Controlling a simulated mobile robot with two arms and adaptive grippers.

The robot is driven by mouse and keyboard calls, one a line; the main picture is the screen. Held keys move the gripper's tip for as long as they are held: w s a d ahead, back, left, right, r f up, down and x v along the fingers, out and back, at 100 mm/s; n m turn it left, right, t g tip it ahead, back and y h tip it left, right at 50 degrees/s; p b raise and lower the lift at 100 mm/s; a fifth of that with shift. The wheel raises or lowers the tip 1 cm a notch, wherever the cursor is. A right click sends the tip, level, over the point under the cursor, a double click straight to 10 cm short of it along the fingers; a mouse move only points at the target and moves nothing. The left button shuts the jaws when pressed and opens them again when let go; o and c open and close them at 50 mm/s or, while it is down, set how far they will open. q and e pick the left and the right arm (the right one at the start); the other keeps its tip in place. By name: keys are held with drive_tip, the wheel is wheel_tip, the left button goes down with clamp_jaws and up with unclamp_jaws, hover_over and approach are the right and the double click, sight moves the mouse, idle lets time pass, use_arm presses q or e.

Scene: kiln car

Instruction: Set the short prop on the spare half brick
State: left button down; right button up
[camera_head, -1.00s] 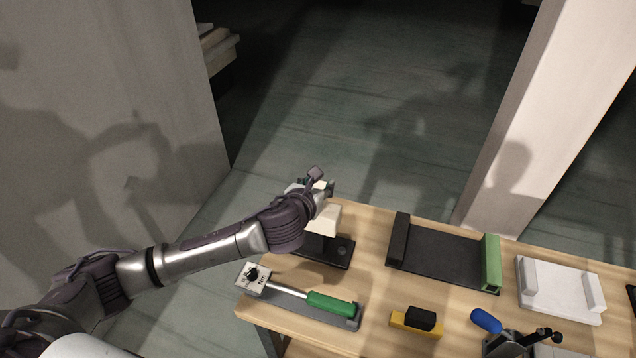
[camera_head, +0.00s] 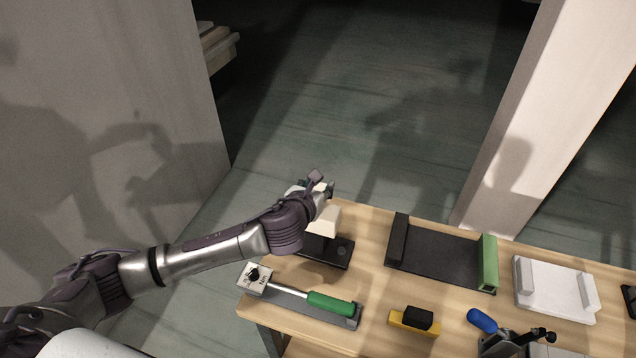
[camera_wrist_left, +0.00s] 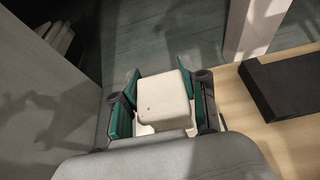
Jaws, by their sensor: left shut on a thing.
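My left gripper (camera_head: 322,190) reaches over the far left corner of the table and is shut on a cream block, which I take for the short prop (camera_wrist_left: 164,98). In the left wrist view it sits between the green finger pads, with a small dark dot on its face. More cream material (camera_wrist_left: 146,129) shows beneath it; I cannot tell whether that is part of it or a separate piece. In the head view a cream piece (camera_head: 325,219) shows below the fingers, above a black plate (camera_head: 338,252). I cannot make out the spare half brick for certain. My right gripper is not in view.
A green-handled tool (camera_head: 330,304) lies on a grey rest in front. A black tray with a green end (camera_head: 488,264) and a white cradle (camera_head: 553,291) stand to the right. A yellow and black piece (camera_head: 414,320) and a blue handle (camera_head: 482,320) are near the front.

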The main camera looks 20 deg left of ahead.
use_arm(q)
drive_tip(key=shift+f+b, duration=0.3)
drive_tip(key=shift+f, duration=0.35)
idle(0.9)
drive_tip(key=c, duration=0.5)
unclamp_jaws()
drive_tip(key=shift+s+r, duration=0.1)
drive_tip(key=shift+s, duration=0.05)
drive_tip(key=shift+p+v, duration=1.15)
drive_tip(key=p+v, duration=0.3)
drive_tip(key=v, duration=0.2)
drive_tip(key=shift+s+r+p, duration=0.1)
drive_tip(key=shift+s+p, duration=0.1)
drive_tip(key=shift+p, duration=0.2)
idle(0.4)
